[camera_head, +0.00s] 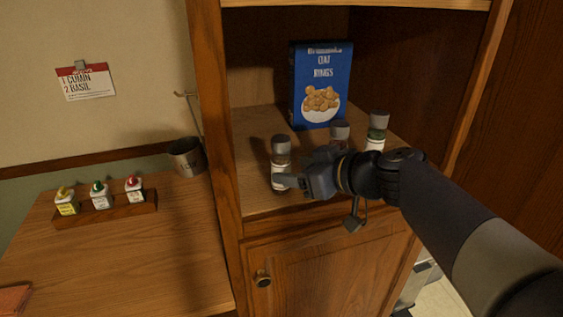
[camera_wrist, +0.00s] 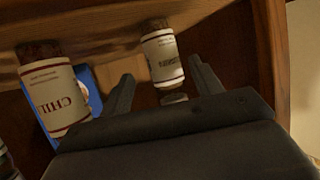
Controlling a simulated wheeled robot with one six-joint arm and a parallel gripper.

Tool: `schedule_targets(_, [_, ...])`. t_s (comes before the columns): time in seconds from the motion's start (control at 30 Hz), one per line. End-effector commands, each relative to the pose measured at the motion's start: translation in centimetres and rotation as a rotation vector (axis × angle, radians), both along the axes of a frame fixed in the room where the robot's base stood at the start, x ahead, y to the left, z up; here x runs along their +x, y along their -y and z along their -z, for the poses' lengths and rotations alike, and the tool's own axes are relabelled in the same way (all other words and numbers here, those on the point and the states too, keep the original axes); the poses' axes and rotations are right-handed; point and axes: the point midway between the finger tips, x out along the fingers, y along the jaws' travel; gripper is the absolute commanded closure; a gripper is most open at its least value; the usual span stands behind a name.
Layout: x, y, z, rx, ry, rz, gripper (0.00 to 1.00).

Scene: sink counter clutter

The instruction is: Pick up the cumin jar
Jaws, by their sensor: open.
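Three spice jars stand on the shelf of the open cabinet. The left jar (camera_head: 281,152) has a grey-brown lid, brown contents and a white label; its name is too small to read, so I cannot confirm that it is the cumin. My gripper (camera_head: 288,181) is open at this jar and hides part of it. In the wrist view, a white-labelled jar (camera_wrist: 161,55) shows between the two spread fingers of my gripper (camera_wrist: 162,72), with its label turned and unclear. A jar marked "CHI" (camera_wrist: 62,100) stands left of the fingers there.
The middle jar (camera_head: 340,130) and a green-filled jar (camera_head: 377,130) stand close behind my gripper. A blue cereal box (camera_head: 321,75) is at the back. Left of the cabinet wall are a metal mug (camera_head: 187,157), a wooden rack (camera_head: 107,211) of small bottles and a note (camera_head: 86,82) reading cumin, basil.

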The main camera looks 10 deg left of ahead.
Motion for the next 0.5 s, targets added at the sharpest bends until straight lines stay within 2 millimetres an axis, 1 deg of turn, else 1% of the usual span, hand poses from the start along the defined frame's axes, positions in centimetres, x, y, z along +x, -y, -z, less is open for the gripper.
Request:
schedule_targets(0.17, [0.5,-1.1,0.1,0.000,-0.002,-0.001,0.39])
schedule_targets(0.33, [1.3,-3.4,0.2,-0.001,-0.004,-0.003,0.39])
schedule_targets(0.5, [2.2,-4.8,1.2,0.000,-0.002,-0.001,0.39])
